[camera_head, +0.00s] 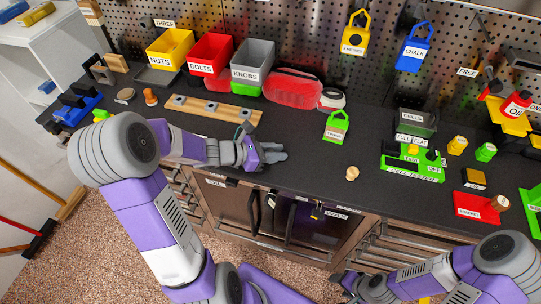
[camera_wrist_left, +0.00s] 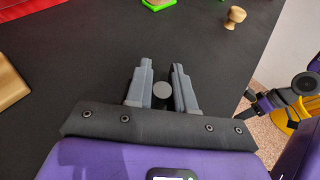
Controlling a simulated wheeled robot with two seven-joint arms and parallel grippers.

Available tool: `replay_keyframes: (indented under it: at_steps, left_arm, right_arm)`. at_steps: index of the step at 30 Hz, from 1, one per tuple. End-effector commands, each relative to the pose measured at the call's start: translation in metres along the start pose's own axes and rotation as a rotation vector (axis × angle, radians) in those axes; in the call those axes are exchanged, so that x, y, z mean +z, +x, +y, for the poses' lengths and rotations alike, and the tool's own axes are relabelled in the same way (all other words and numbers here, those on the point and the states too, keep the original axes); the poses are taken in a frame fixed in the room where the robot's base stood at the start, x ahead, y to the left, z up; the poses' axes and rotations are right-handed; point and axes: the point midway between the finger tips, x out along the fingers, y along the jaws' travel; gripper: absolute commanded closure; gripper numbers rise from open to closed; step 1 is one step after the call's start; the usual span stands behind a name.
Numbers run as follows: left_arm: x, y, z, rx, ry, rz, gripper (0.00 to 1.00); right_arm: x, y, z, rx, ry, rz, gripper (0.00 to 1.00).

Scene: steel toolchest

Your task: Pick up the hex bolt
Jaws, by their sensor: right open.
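My left gripper (camera_head: 275,153) is over the dark worktop, just right of the wooden strip (camera_head: 190,103). In the left wrist view its fingers (camera_wrist_left: 162,80) stand a little apart, with a small grey round-ended piece (camera_wrist_left: 162,91) filling the gap between them. This looks like the hex bolt seen end-on; its hex shape cannot be made out. In the head view the fingers hide it. My right gripper (camera_head: 343,282) is open and empty, low in front of the cabinet. It also shows at the right of the left wrist view (camera_wrist_left: 255,103).
Yellow (camera_head: 169,49), red (camera_head: 208,56) and grey (camera_head: 252,62) bins stand behind the strip. A green tagged block (camera_head: 336,127) and a small wooden knob (camera_head: 352,173) are to the right. A green tester (camera_head: 413,163) lies farther right. The worktop around the left gripper is clear.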

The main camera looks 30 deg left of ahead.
Motion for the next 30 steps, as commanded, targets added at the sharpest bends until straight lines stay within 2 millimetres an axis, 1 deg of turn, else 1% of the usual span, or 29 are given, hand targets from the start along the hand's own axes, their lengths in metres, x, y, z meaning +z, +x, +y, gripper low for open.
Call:
replay_keyframes:
  at_steps: [1,2,3,11,14,17,24,27,30]
  left_arm:
    - [0.000,0.000,0.000,0.000,0.000,0.000,0.93]
    - [0.000,0.000,0.000,0.000,0.000,0.000,0.98]
    - [0.000,0.000,0.000,0.000,0.000,0.000,1.00]
    - [0.001,0.000,0.000,0.000,0.001,-0.001,1.00]
    - [0.007,-0.003,0.000,0.000,0.003,-0.001,1.00]
    - [0.023,-0.009,0.000,0.001,0.006,-0.002,1.00]
    - [0.069,-0.028,0.000,0.001,0.007,-0.002,1.00]
    - [0.082,-0.034,0.000,0.000,0.004,-0.001,1.00]
    - [0.090,-0.037,0.000,0.001,0.002,-0.002,1.00]
  right_arm:
    - [0.000,0.000,0.000,0.000,0.000,0.000,0.40]
    - [0.000,0.000,0.000,0.000,0.000,0.000,0.40]
    - [0.000,0.000,0.000,0.000,0.000,0.000,0.40]
    - [0.000,0.000,0.000,0.000,0.000,0.000,0.40]
    - [0.000,-0.003,-0.001,0.000,0.000,0.000,0.40]
    - [0.001,-0.010,-0.004,0.000,0.000,0.000,0.40]
    - [0.001,-0.029,-0.011,0.000,0.000,0.000,0.40]
    - [0.002,-0.034,-0.013,0.000,0.000,0.000,0.40]
    - [0.002,-0.036,-0.014,0.000,0.000,0.000,0.40]
